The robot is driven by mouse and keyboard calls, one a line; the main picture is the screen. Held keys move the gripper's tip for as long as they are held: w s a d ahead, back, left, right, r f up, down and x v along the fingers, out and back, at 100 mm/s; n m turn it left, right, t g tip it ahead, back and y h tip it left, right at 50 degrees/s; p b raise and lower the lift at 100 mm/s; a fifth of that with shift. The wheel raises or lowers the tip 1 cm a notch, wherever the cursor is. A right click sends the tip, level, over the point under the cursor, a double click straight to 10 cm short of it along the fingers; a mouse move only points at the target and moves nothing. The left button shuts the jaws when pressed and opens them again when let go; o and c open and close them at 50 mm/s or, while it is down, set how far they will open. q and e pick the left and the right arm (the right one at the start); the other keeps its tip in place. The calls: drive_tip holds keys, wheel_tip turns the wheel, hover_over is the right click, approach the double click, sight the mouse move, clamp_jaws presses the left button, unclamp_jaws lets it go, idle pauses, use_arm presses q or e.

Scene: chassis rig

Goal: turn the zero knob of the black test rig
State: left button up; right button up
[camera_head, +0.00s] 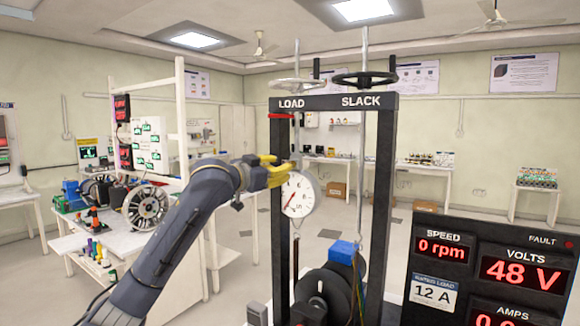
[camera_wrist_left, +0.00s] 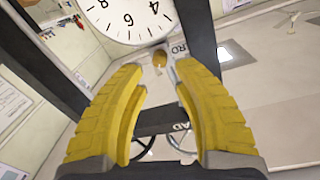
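The black test rig (camera_head: 385,190) stands right of centre in the head view, with a round white dial (camera_head: 300,196) hanging in its frame. The dial also shows at the top of the left wrist view (camera_wrist_left: 130,15). The zero knob (camera_wrist_left: 160,58), small and brass-coloured, sits at the dial's edge beside a partly covered label. My left gripper (camera_head: 278,168) has yellow fingers and is at the dial's upper left. In the wrist view its fingers (camera_wrist_left: 160,68) are open, with the knob between or just beyond the tips; contact is not evident. In the head view I cannot make out the knob. My right gripper is not in view.
A LOAD handwheel (camera_head: 298,83) and a black SLACK handwheel (camera_head: 364,79) top the rig. A display panel (camera_head: 480,262) reading 0 rpm and 48 V stands at the lower right. A white bench (camera_head: 120,240) with a spoked wheel (camera_head: 146,207) is on the left.

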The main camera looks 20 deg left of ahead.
use_arm(q)
drive_tip(key=shift+x, duration=2.9)
clamp_jaws()
